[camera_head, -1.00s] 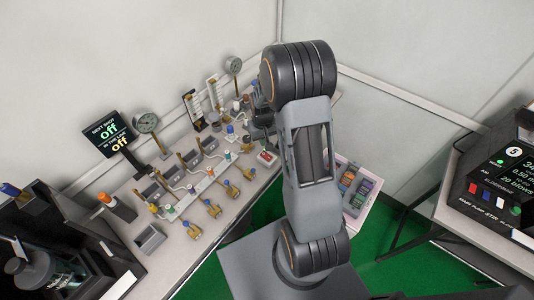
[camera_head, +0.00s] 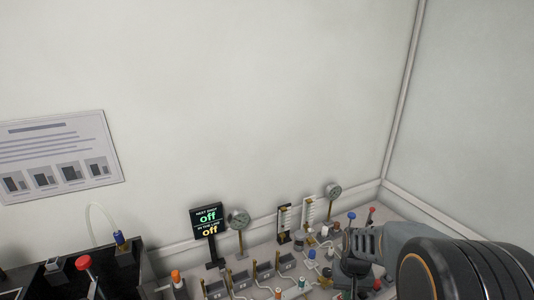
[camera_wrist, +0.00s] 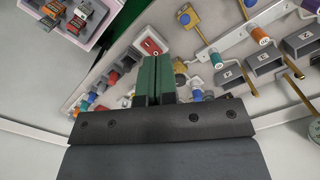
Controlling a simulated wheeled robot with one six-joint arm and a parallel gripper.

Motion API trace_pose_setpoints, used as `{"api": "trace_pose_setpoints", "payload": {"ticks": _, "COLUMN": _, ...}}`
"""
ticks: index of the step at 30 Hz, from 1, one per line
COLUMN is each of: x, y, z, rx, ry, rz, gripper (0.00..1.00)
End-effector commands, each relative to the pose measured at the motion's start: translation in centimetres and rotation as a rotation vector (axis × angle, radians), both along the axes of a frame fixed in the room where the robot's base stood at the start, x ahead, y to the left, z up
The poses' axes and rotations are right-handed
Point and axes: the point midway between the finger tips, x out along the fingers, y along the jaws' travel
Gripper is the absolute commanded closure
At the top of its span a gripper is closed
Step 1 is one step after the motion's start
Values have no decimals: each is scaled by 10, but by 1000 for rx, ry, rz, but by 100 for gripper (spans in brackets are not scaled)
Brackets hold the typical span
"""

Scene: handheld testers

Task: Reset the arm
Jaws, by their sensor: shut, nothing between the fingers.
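My gripper (camera_wrist: 154,80) shows in the wrist view with its two green-padded fingers pressed together and nothing between them. It hangs above the bench with the testers. In the head view my arm reaches in from the lower right, and its dark wrist end is over the right part of the bench; the fingertips are hard to make out there. In the wrist view a red and white switch box (camera_wrist: 152,42) lies just beyond the fingertips, apart from them as far as I can tell.
The bench holds a display reading "off" (camera_head: 208,220), dial gauges (camera_head: 238,219) and (camera_head: 333,191), grey bins (camera_head: 264,270) and several valves and fittings. A pink-edged tray (camera_wrist: 92,36) of small packs is at the wrist view's upper left. Walls stand behind and to the right.

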Motion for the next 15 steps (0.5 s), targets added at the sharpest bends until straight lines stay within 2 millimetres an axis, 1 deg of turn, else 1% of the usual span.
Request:
{"api": "trace_pose_setpoints", "payload": {"ticks": 1, "x": -10, "y": 7, "z": 20, "rx": -6, "ry": -36, "rz": 10, "gripper": 100}}
{"api": "trace_pose_setpoints", "payload": {"ticks": 3, "x": -25, "y": 17, "z": 41, "rx": -12, "ry": -79, "rz": 24, "gripper": 100}}
{"api": "trace_pose_setpoints", "payload": {"ticks": 6, "x": -44, "y": 28, "z": 67, "rx": -20, "ry": -147, "rz": 46, "gripper": 100}}
{"api": "trace_pose_setpoints", "payload": {"ticks": 10, "x": -63, "y": 39, "z": 92, "rx": -27, "ry": -238, "rz": 76, "gripper": 100}}
{"api": "trace_pose_setpoints", "payload": {"ticks": 15, "x": -75, "y": 48, "z": 116, "rx": -32, "ry": -347, "rz": 110, "gripper": 100}}
